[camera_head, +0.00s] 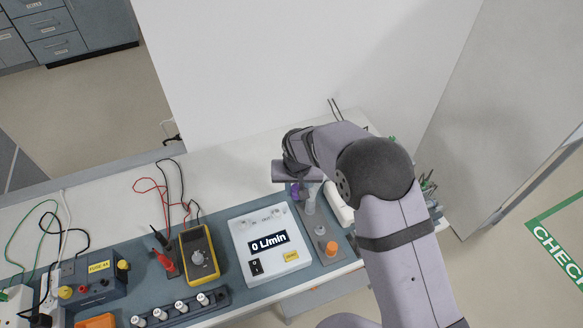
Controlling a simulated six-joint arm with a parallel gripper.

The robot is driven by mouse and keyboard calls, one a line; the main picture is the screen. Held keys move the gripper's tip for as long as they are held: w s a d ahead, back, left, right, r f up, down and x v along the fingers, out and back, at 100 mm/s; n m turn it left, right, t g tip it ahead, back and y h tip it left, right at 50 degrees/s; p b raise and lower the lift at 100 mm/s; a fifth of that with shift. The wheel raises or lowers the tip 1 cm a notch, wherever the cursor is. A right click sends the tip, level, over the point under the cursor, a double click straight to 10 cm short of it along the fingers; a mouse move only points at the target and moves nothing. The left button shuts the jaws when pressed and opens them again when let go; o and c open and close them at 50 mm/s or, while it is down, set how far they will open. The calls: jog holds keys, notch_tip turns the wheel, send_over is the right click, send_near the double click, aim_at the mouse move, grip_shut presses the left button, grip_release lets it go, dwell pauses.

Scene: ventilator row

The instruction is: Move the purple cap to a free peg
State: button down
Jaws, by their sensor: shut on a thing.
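My gripper (299,188) points down over the far end of a narrow grey peg strip (308,228), right of the flow meter. It is shut on the purple cap (295,191), which shows only in part beneath my wrist. Whether the cap touches a peg or hangs clear is hidden. A pale peg (311,206) stands bare just in front of the gripper. A shorter peg or post (320,231) shows nearer the front. An orange cap (331,248) sits at the near end of the strip.
A white flow meter (268,247) reading "0 L/min" stands left of the strip. Farther left are a yellow multimeter (200,257), a row of white-topped knobs (180,307) and a blue box (95,285). A white object (338,208) lies right of the strip, partly behind my arm.

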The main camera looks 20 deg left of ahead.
jog(key=m, duration=0.1)
send_over(320, 226)
jog(key=f, duration=0.3)
jog(key=shift+s+d+f+m+p, duration=0.15)
jog(key=shift+s+f+m+p, duration=0.05)
jog(key=shift+f+m+p, duration=0.15)
jog(key=shift+f, duration=0.15)
jog(key=shift+s+d+b+x, duration=0.1)
jog(key=shift+s+b+x, duration=0.1)
jog(key=shift+b+x, duration=0.65)
jog(key=shift+s+d+b+x, duration=0.15)
jog(key=shift+b+x, duration=0.4)
jog(key=shift+x, duration=0.6)
jog(key=shift+s+b+x, duration=0.2)
jog(key=shift+b+x, duration=0.5)
jog(key=shift+x, duration=0.3)
jog(key=shift+s+b+x, duration=0.1)
jog(key=shift+b+x, duration=0.5)
jog(key=shift+x, duration=0.05)
jog(key=shift+s+b+x, duration=0.15)
jog(key=shift+b+x, duration=0.4)
jog(key=shift+x, duration=0.1)
jog(key=shift+s+d+f, duration=0.2)
jog(key=shift+s+f, duration=0.05)
jog(key=shift+f, duration=0.05)
jog(key=shift+w+a+r, duration=0.1)
jog(key=shift+w+r, duration=0.1)
jog(key=shift+r, duration=0.3)
jog(key=shift+w+b, duration=0.1)
jog(key=shift+b, duration=0.2)
